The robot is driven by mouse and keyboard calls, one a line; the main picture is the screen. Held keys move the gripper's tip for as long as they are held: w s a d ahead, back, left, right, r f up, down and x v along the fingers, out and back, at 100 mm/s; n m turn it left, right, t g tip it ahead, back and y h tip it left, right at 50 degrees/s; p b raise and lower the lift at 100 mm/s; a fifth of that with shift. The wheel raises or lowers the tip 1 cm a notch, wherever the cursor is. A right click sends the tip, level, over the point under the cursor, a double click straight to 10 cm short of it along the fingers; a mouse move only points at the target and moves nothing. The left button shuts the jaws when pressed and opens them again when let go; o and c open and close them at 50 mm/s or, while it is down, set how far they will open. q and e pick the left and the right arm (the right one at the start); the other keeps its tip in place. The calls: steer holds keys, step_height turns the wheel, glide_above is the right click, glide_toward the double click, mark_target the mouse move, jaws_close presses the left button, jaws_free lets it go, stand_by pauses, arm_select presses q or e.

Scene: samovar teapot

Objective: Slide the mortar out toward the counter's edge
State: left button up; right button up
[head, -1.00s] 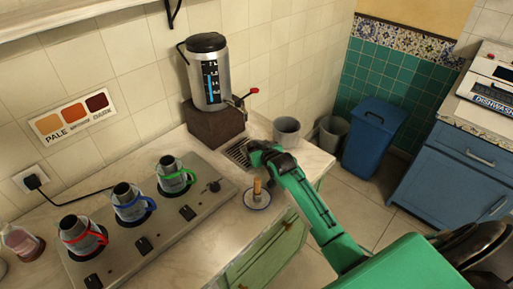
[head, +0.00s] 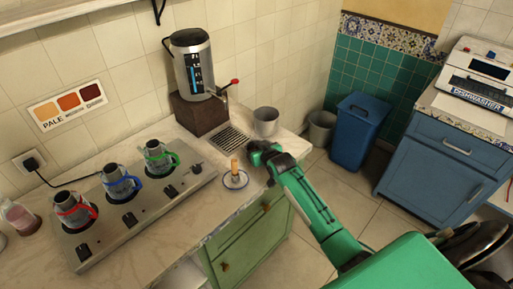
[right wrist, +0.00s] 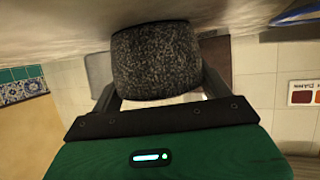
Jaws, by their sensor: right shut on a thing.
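The mortar, a dark speckled stone vessel (right wrist: 155,62), stands between the two fingers of my right gripper in the right wrist view. That view is upside down, and the mortar's base appears against the pale counter at the top. In the head view my right gripper (head: 262,154) is low at the front edge of the counter (head: 205,215), right of the saucer. My left gripper is not in view.
A saucer (head: 241,184) with a small upright brown item stands left of my gripper. Several small pots sit on the hot plate (head: 150,205). The floor is open beyond the counter edge.

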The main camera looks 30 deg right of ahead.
steer(key=shift+s+d, duration=0.1)
steer(key=shift+s, duration=0.1)
steer(key=o, duration=1.3)
steer(key=shift+o, duration=0.2)
steer(key=b+v, duration=0.2)
steer(key=v, duration=1.2)
